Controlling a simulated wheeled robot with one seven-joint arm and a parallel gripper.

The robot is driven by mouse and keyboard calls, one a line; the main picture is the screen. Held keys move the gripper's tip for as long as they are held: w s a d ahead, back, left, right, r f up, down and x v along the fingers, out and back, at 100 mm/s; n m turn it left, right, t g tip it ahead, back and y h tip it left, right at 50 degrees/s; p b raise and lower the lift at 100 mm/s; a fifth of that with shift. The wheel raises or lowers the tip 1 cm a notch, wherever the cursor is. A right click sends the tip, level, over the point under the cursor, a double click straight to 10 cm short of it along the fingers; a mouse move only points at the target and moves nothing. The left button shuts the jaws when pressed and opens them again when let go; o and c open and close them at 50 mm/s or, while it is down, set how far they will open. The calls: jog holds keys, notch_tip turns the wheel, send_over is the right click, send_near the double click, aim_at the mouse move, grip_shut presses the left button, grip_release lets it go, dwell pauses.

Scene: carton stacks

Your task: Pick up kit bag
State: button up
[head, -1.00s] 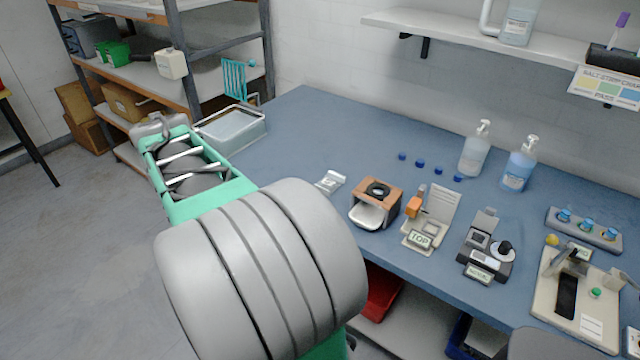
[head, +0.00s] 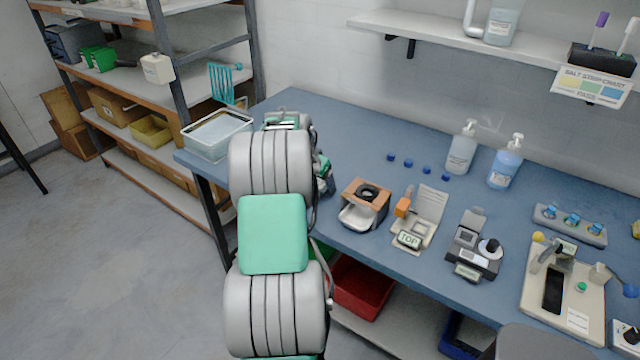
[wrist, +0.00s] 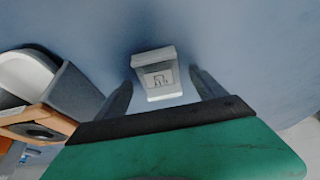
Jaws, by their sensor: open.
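The kit bag (wrist: 158,73) shows in the wrist view as a small pale grey-white packet with a dark printed mark on its front. It lies on the blue bench top, near the middle of the picture. My gripper (wrist: 160,77) is open, with one dark finger to the left of the bag and one to the right. A gap shows on each side, and I cannot tell how far the fingertips are above the bench. In the head view my arm hides the bag and most of my gripper.
A wooden-topped box with a white drawer (head: 365,204) stands close by on the bench (head: 310,110); it also shows in the wrist view (wrist: 45,90). A clear tub (head: 218,135) sits at the bench's left end. Small instruments and pump bottles stand farther right.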

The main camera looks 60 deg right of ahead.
jog(key=shift+c, duration=0.4)
jog(key=c, duration=1.3)
